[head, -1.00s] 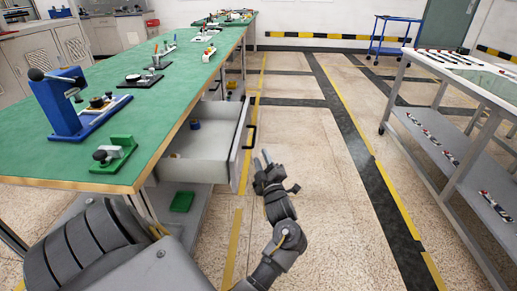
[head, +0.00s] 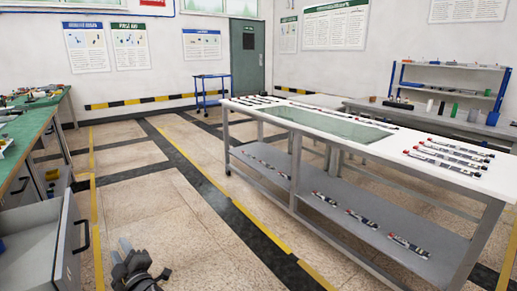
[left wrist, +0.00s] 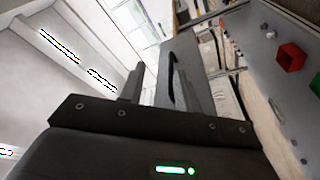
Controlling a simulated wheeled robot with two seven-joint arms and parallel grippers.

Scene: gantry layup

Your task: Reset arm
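My left gripper (head: 125,246) shows at the bottom of the head view, over the floor and just right of the open drawer (head: 38,250) without visible contact. In the left wrist view its two dark fingers (left wrist: 161,72) stand apart with nothing held between them. A grey panel with a dark handle (left wrist: 172,80) shows behind the fingers; I cannot tell its distance. My right gripper is in neither view.
The green-topped bench (head: 28,135) stands at the left. A long white table (head: 395,150) with a lower shelf fills the right. A blue cart (head: 208,93) stands at the back. Between bench and table the floor is clear. A red block (left wrist: 290,57) lies on a grey surface.

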